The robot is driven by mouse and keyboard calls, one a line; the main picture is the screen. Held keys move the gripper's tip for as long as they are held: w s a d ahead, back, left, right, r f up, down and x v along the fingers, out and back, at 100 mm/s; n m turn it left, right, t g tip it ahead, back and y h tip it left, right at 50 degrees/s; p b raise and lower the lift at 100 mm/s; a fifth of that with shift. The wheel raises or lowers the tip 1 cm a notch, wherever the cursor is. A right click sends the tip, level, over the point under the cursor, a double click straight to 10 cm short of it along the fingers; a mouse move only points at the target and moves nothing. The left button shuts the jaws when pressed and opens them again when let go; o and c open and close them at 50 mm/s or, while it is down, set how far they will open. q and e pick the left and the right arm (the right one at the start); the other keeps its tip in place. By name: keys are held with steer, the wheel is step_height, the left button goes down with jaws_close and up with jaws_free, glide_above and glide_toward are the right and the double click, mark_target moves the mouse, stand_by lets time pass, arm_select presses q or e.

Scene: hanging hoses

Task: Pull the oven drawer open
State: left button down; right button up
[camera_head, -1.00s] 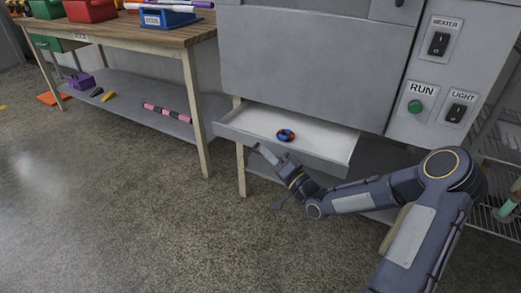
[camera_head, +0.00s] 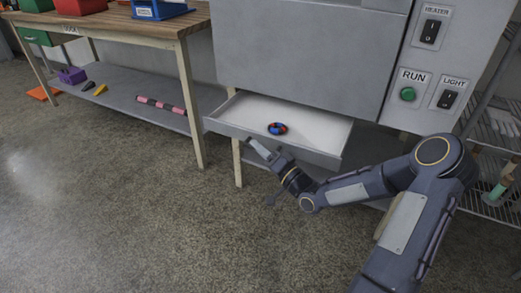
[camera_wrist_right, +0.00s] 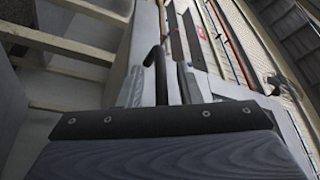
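The oven drawer (camera_head: 322,152) is a shallow grey tray with a pale inside, below the oven's large grey front. It stands pulled out and shows its floor. My right gripper (camera_head: 258,149) is at the drawer's front face, toward its left part. In the right wrist view a dark curved bar, seemingly the drawer handle (camera_wrist_right: 157,72), stands between the two fingers of my right gripper (camera_wrist_right: 161,88). The fingers look apart, with a narrow gap beside the bar. Contact is hard to tell. My left gripper is not in view.
A red and blue ring (camera_head: 277,128) lies in the drawer. A wooden workbench (camera_head: 130,28) with a lower shelf (camera_head: 125,95) stands to the left. A wire rack (camera_head: 490,165) is at the right. The floor (camera_head: 110,220) in front is clear.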

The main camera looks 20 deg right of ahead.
steer(key=shift+s+d, duration=0.2)
steer(key=shift+s, duration=0.15)
steer(key=p+v, duration=0.2)
steer(key=v, duration=0.5)
steer(key=shift+a, duration=0.1)
